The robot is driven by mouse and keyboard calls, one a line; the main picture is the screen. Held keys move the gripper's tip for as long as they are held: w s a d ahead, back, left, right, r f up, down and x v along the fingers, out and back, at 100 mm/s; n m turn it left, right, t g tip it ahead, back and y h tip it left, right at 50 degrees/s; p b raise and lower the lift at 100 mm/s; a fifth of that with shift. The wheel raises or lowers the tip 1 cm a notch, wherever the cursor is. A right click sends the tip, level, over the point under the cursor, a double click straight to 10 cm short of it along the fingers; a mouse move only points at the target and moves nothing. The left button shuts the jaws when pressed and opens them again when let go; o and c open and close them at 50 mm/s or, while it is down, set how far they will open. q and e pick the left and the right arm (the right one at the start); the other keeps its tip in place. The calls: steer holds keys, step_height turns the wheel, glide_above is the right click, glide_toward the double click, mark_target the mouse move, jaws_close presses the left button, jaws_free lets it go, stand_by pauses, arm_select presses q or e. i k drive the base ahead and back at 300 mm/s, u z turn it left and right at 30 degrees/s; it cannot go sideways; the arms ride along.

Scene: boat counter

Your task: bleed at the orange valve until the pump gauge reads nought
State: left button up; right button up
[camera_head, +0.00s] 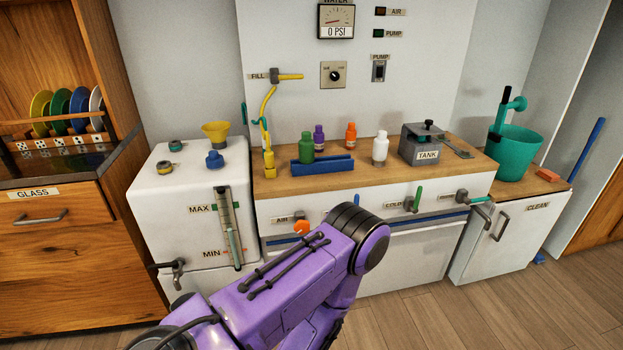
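The orange valve (302,228) is on the front of the counter, right of a label reading AIR. Its lower part is close to or behind my purple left arm, and I cannot tell whether anything touches it. The gauge (336,20) on the back wall, under a partly cut-off label reading WATER, shows 0 PSI. A pump switch (379,70) is on the wall right of it. My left arm reaches in from the bottom left across the counter front, but its gripper does not show. My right gripper does not show either.
A white tank (190,215) with a MAX and MIN sight glass stands left. A green bucket (513,153) stands right. The floor at lower right is clear.

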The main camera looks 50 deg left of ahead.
mark_target(302, 227)
steer(key=u, duration=0.7)
steer(key=i, duration=0.9)
steer(key=u, duration=0.8)
